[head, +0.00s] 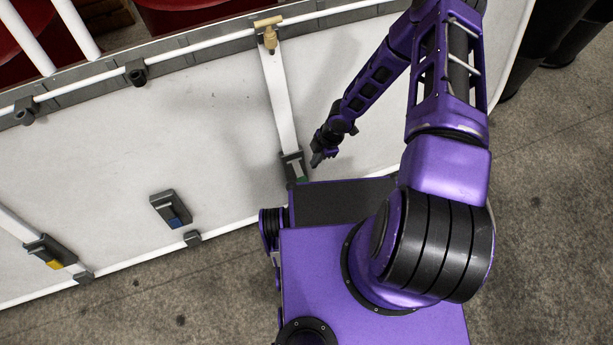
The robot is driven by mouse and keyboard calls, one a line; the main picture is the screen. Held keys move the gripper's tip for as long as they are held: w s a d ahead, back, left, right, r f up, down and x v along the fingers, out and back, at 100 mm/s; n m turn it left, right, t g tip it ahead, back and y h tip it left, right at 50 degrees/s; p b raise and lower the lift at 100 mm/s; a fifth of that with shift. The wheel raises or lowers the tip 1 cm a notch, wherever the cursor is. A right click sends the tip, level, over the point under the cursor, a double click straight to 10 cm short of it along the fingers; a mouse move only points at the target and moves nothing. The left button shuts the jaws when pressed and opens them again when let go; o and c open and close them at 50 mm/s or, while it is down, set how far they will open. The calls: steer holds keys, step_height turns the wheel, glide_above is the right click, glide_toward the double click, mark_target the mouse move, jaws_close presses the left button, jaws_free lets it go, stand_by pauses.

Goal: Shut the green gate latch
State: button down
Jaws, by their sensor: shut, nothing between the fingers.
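The green gate latch (293,165) is a dark grey block at the lower end of a white upright bar on the white panel. A small patch of green shows at its lower end, close above the dark top of my base in the picture. I cannot tell whether the latch is open or shut. My gripper (315,162) is shut and empty, just right of the latch and pointing down. It looks very close to the latch, but I cannot tell whether they touch.
A blue-marked latch (171,209) and a yellow-marked latch (50,252) sit further left on the white panel (110,150). A white rail (200,46) runs along the top, with a tan handle (269,34). Bare grey floor (545,200) lies to the right.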

steer(key=b, duration=0.3)
glide_above(300, 175)
steer(key=s+d, duration=0.2)
steer(key=s, duration=0.2)
step_height(300, 175, down, 11)
steer(key=shift+w+d+f, duration=0.1)
steer(key=shift+w, duration=0.05)
steer(key=shift+w+f+b, duration=0.1)
steer(key=shift+f+b, duration=0.4)
steer(key=shift+f, duration=0.6)
